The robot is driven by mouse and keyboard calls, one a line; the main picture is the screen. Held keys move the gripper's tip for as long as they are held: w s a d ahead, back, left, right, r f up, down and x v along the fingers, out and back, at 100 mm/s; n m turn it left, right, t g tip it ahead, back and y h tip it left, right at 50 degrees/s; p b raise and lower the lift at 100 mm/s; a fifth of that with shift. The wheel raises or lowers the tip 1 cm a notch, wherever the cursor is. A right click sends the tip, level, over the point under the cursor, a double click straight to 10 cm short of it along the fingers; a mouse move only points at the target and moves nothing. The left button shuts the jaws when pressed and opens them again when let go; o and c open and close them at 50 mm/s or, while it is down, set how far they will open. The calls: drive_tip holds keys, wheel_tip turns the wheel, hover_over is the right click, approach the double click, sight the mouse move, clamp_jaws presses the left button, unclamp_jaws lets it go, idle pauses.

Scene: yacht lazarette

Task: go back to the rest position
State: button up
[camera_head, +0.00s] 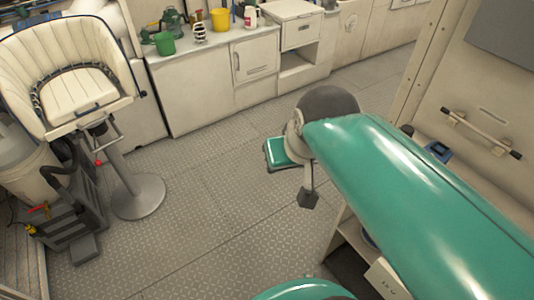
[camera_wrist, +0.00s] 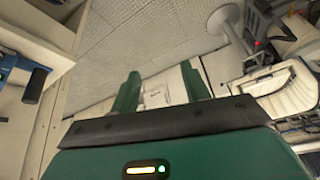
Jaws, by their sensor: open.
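My gripper (camera_wrist: 161,88) shows in the wrist view as two green fingers spread apart above a dark strip. I see nothing held between them; a pale cabinet front shows beyond the gap. In the head view my green arm reaches in from the lower right, over the floor.
A white padded seat (camera_head: 82,82) on a round metal base (camera_head: 138,197) stands at left, beside a grey tool caddy (camera_head: 62,205). White cabinets (camera_head: 205,95) line the back. A handled panel (camera_head: 480,133) stands at right. The plate floor (camera_head: 205,225) between is clear.

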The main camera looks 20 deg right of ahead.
drive_tip(key=a, duration=0.1)
drive_tip(key=s+a+n, duration=0.1)
drive_tip(key=a, duration=0.1)
drive_tip(key=shift+s+f, duration=0.35)
drive_tip(key=shift+f, duration=0.05)
drive_tip(key=shift+c, duration=0.5)
drive_tip(key=shift+c, duration=0.6)
drive_tip(key=shift+d, duration=0.15)
